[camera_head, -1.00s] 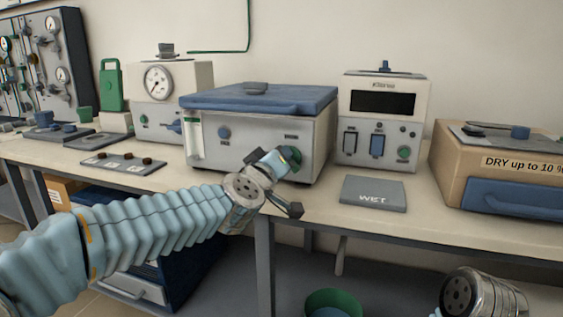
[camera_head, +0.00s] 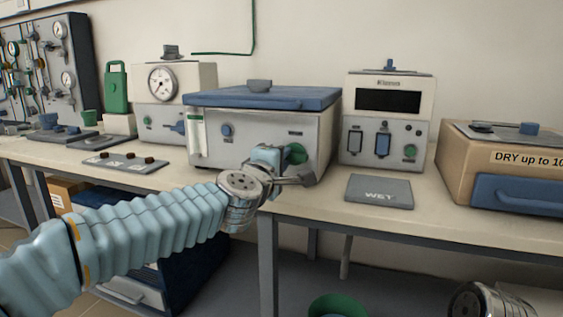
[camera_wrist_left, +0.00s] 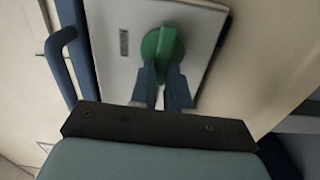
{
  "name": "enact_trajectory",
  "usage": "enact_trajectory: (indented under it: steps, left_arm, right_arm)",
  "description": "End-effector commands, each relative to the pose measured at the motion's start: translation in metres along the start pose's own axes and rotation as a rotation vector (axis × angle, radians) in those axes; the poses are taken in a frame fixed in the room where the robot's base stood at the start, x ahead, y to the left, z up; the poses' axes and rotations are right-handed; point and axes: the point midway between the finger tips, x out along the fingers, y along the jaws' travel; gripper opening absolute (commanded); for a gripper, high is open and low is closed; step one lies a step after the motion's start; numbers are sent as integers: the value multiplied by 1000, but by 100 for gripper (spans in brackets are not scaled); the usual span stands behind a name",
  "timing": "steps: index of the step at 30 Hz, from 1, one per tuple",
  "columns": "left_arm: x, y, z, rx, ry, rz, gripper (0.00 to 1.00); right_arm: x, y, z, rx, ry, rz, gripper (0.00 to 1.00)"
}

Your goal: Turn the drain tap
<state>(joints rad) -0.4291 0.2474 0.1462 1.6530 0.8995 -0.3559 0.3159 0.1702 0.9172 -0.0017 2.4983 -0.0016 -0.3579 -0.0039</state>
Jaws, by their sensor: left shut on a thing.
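The green drain tap (camera_head: 297,153) is on the front face of the white bath unit (camera_head: 255,149) with the blue lid, near its lower right corner. My left gripper (camera_head: 274,162) reaches it from the front and partly hides it. In the left wrist view the tap (camera_wrist_left: 165,42) has a round base and a raised handle. The two fingers of my left gripper (camera_wrist_left: 163,78) are shut on the near end of the handle. Only my right wrist shows, at the lower right of the head view; its fingers are out of frame.
A grey plate marked "WET" (camera_head: 380,191) lies on the bench right of the unit. A white box with a dark display (camera_head: 388,100) stands behind it. A tan box (camera_head: 462,165) is farther right. A green bucket (camera_head: 338,306) stands below the bench.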

Motion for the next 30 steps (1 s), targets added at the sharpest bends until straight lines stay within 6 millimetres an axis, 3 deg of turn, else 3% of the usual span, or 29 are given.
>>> enact_trajectory:
  steps: [20,21,25,30]
  left_arm:
    - [0,-3,0,-64,0,-3,0]
    - [0,-3,0,-64,0,-3,19]
    - [0,-2,0,-63,0,-2,39]
    - [0,-2,0,-62,0,-1,42]
  right_arm:
    - [3,1,0,0,-1,-1,0]
    - [3,1,0,0,-1,-1,0]
    - [3,1,0,0,-1,-1,0]
    - [3,1,0,0,-1,-1,0]
